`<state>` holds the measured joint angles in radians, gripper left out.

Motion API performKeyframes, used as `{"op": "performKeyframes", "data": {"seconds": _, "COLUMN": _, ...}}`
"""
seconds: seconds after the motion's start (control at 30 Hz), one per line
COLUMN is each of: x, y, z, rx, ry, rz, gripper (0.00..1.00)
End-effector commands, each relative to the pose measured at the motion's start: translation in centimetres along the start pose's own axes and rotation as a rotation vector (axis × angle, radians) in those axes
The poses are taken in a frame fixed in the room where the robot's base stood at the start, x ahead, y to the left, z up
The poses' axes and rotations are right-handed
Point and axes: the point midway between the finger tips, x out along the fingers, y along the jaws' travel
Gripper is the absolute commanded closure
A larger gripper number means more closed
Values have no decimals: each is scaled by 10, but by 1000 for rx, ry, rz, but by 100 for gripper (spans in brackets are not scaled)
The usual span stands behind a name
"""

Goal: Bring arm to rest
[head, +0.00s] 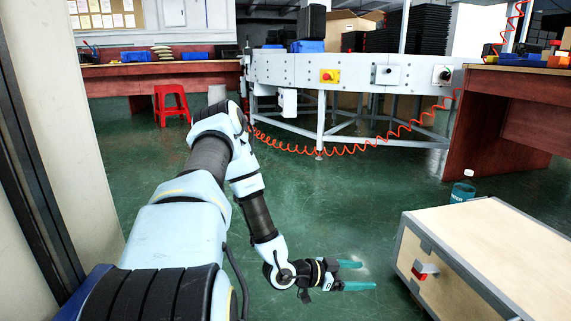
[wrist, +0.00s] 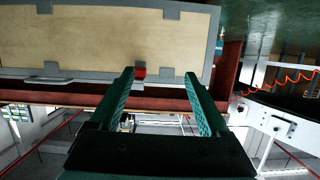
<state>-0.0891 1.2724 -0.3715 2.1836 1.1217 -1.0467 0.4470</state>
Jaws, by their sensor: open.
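My gripper (head: 358,275) is open and empty in the head view, at the end of my bent arm. Its two teal fingers point right, above the green floor and left of a wooden case. In the wrist view my gripper (wrist: 165,85) shows both fingers spread apart with nothing between them.
The wooden case (head: 490,250) with grey edges and a red latch stands at the lower right, close to my fingertips. A bottle (head: 463,188) is behind it. The curved conveyor (head: 350,72), a red stool (head: 171,103) and workbenches stand farther back. Green floor (head: 350,190) between is clear.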

Motion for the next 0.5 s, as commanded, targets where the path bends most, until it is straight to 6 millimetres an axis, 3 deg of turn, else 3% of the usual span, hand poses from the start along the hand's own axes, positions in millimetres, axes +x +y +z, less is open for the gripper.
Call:
{"op": "performKeyframes", "data": {"seconds": 0.03, "x": -14, "y": -14, "z": -15, "rx": 8, "ry": -93, "rz": -18, "gripper": 20}}
{"op": "performKeyframes", "data": {"seconds": 0.17, "x": -54, "y": -47, "z": -26, "rx": -24, "ry": -336, "rz": -93, "gripper": 20}}
{"op": "performKeyframes", "data": {"seconds": 0.3, "x": -110, "y": -77, "z": -49, "rx": -95, "ry": -567, "rz": -211, "gripper": 20}}
{"op": "performKeyframes", "data": {"seconds": 0.5, "x": -203, "y": -96, "z": -102, "rx": -264, "ry": -820, "rz": -424, "gripper": 20}}
